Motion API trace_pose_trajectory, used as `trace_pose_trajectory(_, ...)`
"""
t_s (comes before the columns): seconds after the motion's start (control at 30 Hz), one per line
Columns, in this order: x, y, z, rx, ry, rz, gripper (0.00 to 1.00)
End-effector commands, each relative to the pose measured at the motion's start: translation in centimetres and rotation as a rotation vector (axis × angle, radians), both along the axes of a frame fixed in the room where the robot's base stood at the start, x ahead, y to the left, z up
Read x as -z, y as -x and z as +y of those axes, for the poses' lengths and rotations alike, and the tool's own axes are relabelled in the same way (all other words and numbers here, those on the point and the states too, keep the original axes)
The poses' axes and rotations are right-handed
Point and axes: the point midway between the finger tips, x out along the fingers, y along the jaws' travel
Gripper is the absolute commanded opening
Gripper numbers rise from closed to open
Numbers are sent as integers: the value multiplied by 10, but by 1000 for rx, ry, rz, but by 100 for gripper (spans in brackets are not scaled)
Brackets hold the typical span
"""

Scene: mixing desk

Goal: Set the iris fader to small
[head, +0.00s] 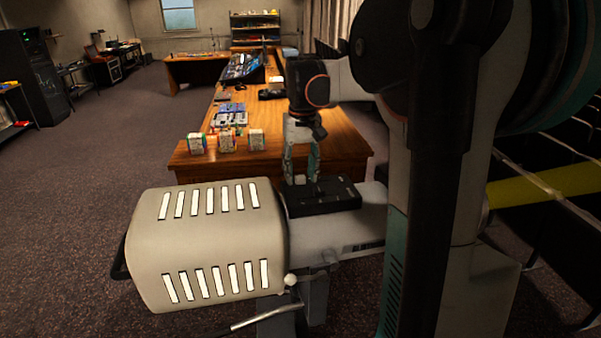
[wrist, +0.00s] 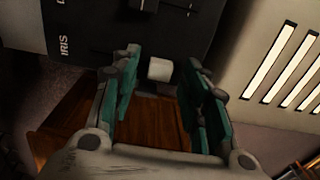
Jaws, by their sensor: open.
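The iris fader's pale knob (wrist: 160,69) shows in the wrist view at the near edge of a black panel (wrist: 110,30), in line with the white word IRIS. My gripper (wrist: 160,82) is open, with one teal-padded finger on each side of the knob and a gap on both sides. In the head view my gripper (head: 301,180) points down at the panel's left end, with the pale knob low between the fingers. The small-end marking cannot be read.
The large pale housing (head: 205,245) with bright slots lies beside the panel, close to my gripper. Another fader cap (wrist: 145,5) shows at the top of the wrist view. A wooden desk (head: 345,160) with small boxes (head: 227,141) stands behind.

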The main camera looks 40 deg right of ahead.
Motion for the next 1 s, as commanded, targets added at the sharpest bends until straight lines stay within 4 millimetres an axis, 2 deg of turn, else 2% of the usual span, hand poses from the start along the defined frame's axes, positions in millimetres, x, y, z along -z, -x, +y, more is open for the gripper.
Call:
trace_pose_trajectory(0.4,-79,1,-2,0,0,0,42)
trace_pose_trajectory(0.53,-98,1,-2,0,0,0,42)
trace_pose_trajectory(0.7,-110,1,-3,0,0,0,42)
trace_pose_trajectory(1.0,-112,1,-3,0,0,0,42)
